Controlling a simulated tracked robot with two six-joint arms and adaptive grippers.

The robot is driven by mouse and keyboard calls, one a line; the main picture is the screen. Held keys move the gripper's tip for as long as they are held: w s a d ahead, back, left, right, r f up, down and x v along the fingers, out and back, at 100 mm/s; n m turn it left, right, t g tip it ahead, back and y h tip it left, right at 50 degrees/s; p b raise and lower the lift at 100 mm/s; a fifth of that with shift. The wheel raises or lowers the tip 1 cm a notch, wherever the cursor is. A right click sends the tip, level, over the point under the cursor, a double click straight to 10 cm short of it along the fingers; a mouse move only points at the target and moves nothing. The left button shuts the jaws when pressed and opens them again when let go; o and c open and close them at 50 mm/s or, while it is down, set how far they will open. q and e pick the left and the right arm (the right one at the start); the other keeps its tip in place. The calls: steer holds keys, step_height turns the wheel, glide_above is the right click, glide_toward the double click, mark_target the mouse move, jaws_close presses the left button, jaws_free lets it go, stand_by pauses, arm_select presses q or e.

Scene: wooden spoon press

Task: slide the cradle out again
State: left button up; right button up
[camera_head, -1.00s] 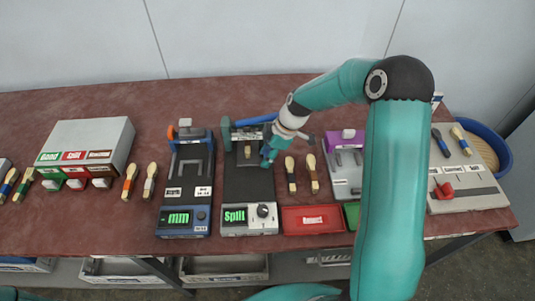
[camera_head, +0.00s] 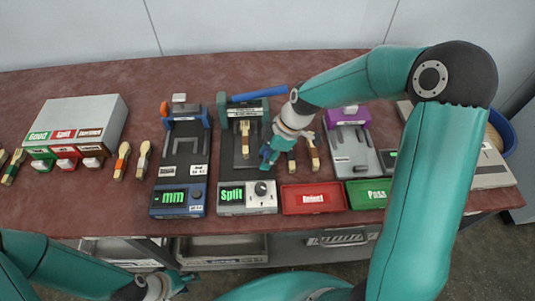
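The middle press (camera_head: 222,108) stands on the table with a blue lever across its top. Its front display (camera_head: 231,195) reads "Split" in green. A dark cradle (camera_head: 233,160) lies in the press's bed, and a light wooden fork-like piece (camera_head: 245,140) lies on it, in plain view in front of the press head. My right gripper (camera_head: 267,158) is at the right edge of the cradle, pointing down; its fingers are small and partly hidden, so its opening is unclear. My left gripper (camera_head: 186,281) is low at the front, below the table edge, away from the press.
A blue gauge (camera_head: 180,200) reading "mm" stands left of the press. A red tray (camera_head: 313,198) and a green tray (camera_head: 367,194) lie to the right. A grey device with a purple top (camera_head: 348,117) stands behind them. Several utensils lie around; a grey box (camera_head: 85,117) is at left.

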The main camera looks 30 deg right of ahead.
steer(key=shift+o, duration=0.9)
steer(key=shift+r, duration=0.1)
steer(key=v, duration=1.1)
steer(key=shift+d+r, duration=0.3)
